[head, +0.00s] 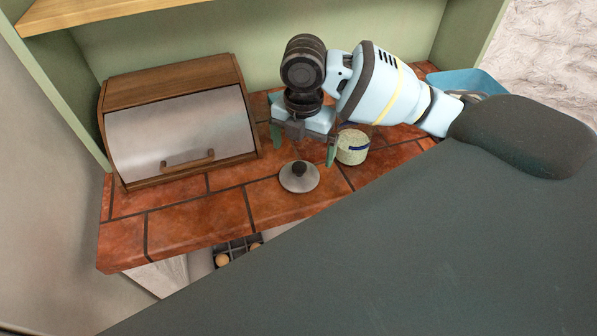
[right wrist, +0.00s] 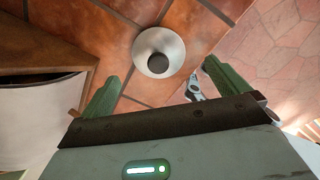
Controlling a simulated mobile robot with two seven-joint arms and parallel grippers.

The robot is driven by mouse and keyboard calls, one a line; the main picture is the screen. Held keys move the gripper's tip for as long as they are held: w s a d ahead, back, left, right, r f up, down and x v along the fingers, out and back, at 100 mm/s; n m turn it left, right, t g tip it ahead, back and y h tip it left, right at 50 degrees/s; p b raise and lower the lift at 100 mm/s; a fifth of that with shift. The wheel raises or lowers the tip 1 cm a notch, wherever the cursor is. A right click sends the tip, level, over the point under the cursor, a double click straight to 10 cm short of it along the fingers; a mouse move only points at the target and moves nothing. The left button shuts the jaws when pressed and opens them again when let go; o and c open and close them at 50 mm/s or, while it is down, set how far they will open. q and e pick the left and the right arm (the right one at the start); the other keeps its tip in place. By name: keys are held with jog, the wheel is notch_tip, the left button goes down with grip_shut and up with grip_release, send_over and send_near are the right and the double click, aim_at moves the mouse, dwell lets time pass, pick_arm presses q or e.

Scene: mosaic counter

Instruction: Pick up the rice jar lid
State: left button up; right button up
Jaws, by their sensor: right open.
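The rice jar lid (head: 299,178) is a round grey disc with a dark knob, lying knob up on the tiled counter. In the right wrist view the lid (right wrist: 158,47) lies ahead of the fingers, near the middle of the space between them. My right gripper (head: 304,146) is open with its green fingers spread, above the counter and a little behind the lid in the head view. Nothing is between the fingers. A pale speckled jar (head: 352,149) with a dark blue band stands just right of the gripper. My left gripper is not in view.
A wooden bread box (head: 175,83) with a grey front and wooden handle stands on the left of the counter (head: 190,220). A blue container (head: 466,81) is at the back right. A wooden shelf (head: 85,12) hangs above. Tiles around the lid are clear.

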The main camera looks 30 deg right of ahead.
aim_at(300, 165)
jog(key=shift+f, duration=0.65)
jog(key=shift+w+f, duration=0.15)
jog(key=shift+f, duration=0.3)
jog(key=shift+a+f, duration=0.2)
jog(key=shift+f, duration=1)
jog(key=shift+a+f, duration=0.15)
jog(key=shift+f, duration=1)
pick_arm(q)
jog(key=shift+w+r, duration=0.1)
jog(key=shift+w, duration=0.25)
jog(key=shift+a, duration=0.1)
pick_arm(e)
jog(key=shift+c, duration=0.3)
jog(key=c, duration=0.9)
